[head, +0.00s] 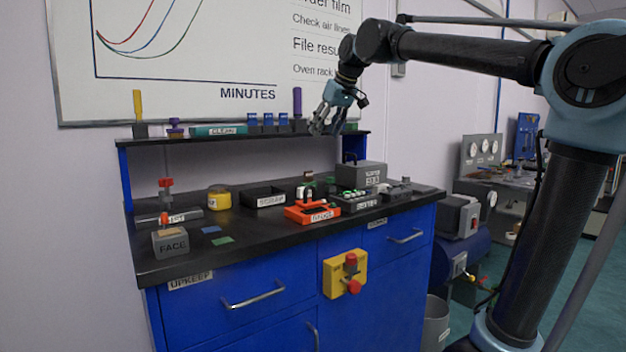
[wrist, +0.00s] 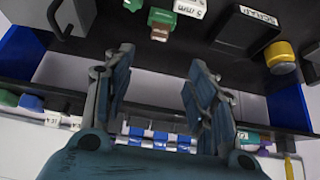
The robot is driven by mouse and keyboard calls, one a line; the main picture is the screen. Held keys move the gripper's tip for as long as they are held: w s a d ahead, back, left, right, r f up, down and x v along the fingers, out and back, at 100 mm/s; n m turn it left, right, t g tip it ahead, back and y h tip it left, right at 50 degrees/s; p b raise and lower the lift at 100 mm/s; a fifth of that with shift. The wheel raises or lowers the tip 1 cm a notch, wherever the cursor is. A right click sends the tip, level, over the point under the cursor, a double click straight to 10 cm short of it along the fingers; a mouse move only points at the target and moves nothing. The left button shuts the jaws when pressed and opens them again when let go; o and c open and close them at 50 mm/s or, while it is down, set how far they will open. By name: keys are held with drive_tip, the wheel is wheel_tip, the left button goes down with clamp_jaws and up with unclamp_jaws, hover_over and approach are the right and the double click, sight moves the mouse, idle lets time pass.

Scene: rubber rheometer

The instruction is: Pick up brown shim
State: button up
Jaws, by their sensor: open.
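My gripper (head: 321,126) is open and empty, held in the air near the upper shelf, above the back of the bench. In the wrist view its two fingers (wrist: 160,62) stand well apart with nothing between them. A small brown piece (wrist: 159,34) shows at the end of a green block (wrist: 161,17) on the black bench top, beyond the fingertips and apart from them. It may be the brown shim, but it is too small to be sure. In the head view the small items behind the orange gauge (head: 312,212) are hard to tell apart.
The scrap bin (head: 264,198) and a yellow jar (head: 219,197) stand left of the gauge. A grey box (head: 361,174) stands at the back right. The upper shelf (head: 215,138) carries a teal item and several blue pieces. The bench's front left has free room around blue and green flat pieces.

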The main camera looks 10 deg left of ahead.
hover_over(310, 171)
drive_tip(key=s+d, duration=0.2)
wheel_tip(310, 171, down, 10)
drive_tip(key=r, duration=0.1)
drive_tip(key=shift+d+x, duration=0.15)
drive_tip(key=shift+x, duration=1.45)
drive_tip(key=shift+d+x, duration=0.1)
drive_tip(key=shift+x, duration=1.5)
drive_tip(key=shift+s+f, duration=0.1)
drive_tip(key=shift+c, duration=0.6)
drive_tip(key=c, duration=1)
drive_tip(key=shift+c, duration=0.2)
